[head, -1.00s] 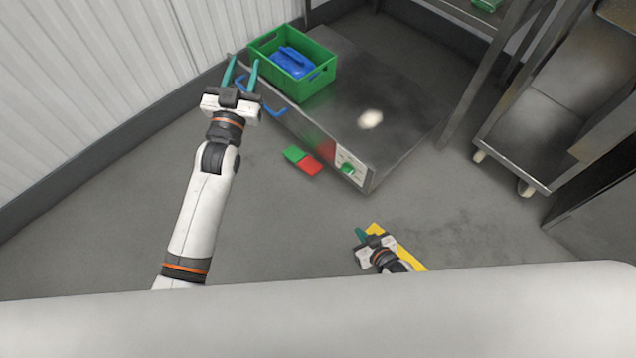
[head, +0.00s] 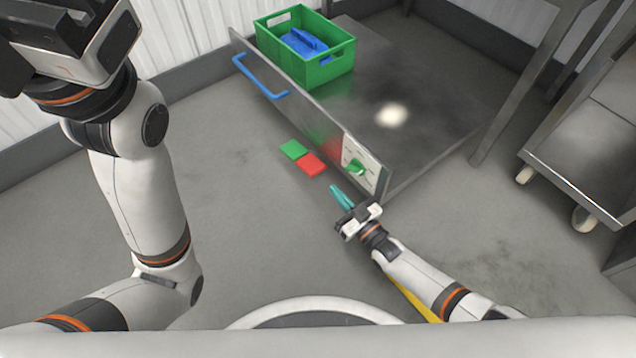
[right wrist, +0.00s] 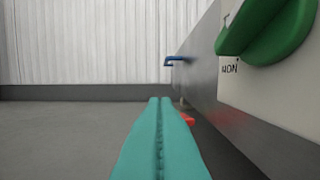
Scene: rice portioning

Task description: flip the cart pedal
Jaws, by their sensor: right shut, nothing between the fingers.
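The pedal shows in the head view as a green pad (head: 293,150) and a red pad (head: 312,164) side by side, low in front of the steel cart (head: 440,125). My right gripper (head: 338,192) is shut and empty, its teal fingers a little in front of and to the right of the red pad, apart from it. In the right wrist view the shut fingers (right wrist: 160,105) point along the cart's front, and a bit of the red pad (right wrist: 187,119) shows past them. My left gripper (head: 70,45) is at the top left, its fingers out of frame.
The cart front has a blue handle (head: 258,78) and a panel with a green knob (head: 357,167), which looms close at the upper right of the right wrist view. A green crate (head: 320,68) sits on top. A wheeled rack (head: 580,150) stands right. Floor left is clear.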

